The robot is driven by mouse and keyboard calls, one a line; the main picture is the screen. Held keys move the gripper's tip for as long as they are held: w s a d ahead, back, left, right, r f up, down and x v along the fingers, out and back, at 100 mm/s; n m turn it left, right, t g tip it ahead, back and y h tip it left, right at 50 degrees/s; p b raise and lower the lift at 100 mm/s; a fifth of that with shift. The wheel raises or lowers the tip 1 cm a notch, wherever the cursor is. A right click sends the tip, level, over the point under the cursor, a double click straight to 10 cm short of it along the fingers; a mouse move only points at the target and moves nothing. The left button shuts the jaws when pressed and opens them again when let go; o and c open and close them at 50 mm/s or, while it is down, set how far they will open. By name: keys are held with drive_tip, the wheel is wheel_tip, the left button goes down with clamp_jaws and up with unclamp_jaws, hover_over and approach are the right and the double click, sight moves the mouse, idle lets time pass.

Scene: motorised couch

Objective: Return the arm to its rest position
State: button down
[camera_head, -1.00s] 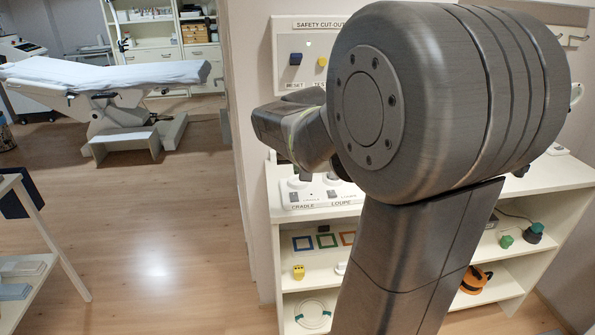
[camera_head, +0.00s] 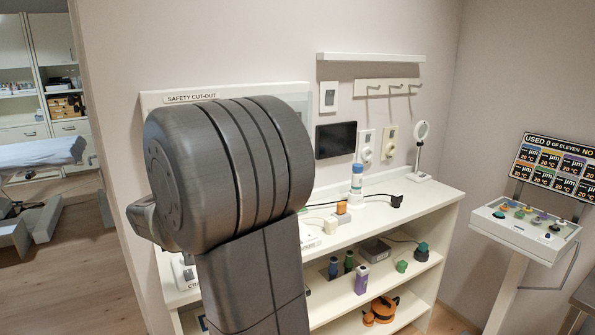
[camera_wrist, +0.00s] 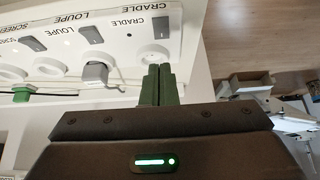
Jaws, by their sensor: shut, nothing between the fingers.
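In the head view my arm stands folded in front of the shelf unit; its large grey joint hides my gripper there. In the wrist view my gripper (camera_wrist: 158,84) shows as two dark green fingers pressed together, with nothing between them. The fingertips lie just below the CRADLE socket (camera_wrist: 153,55) in the picture, in front of the white socket panel (camera_wrist: 62,40). I cannot tell whether they touch it. A grey plug (camera_wrist: 96,72) sits at the LOUPE socket beside it.
The white shelf unit (camera_head: 440,210) holds small bottles, plugs and an orange-black item (camera_head: 381,310). A magnifier stand (camera_head: 420,140) is on its top. A sloped console (camera_head: 525,225) stands at the right. Open wooden floor (camera_head: 85,270) and a couch (camera_head: 40,152) lie to the left.

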drive_tip(key=f, duration=0.1)
drive_tip(key=w+a+f, duration=0.1)
drive_tip(key=w+f, duration=0.1)
drive_tip(key=shift+w+a, duration=0.25)
drive_tip(key=shift+a, duration=0.2)
drive_tip(key=shift+s+d+r+g+b, duration=0.15)
drive_tip(key=shift+d+r+g+b, duration=0.15)
drive_tip(key=shift+b, duration=0.15)
drive_tip(key=shift+s+d+r, duration=0.1)
drive_tip(key=shift+d+r, duration=0.05)
drive_tip(key=shift+r, duration=0.25)
drive_tip(key=shift+s+r, duration=0.25)
drive_tip(key=shift+r, duration=0.25)
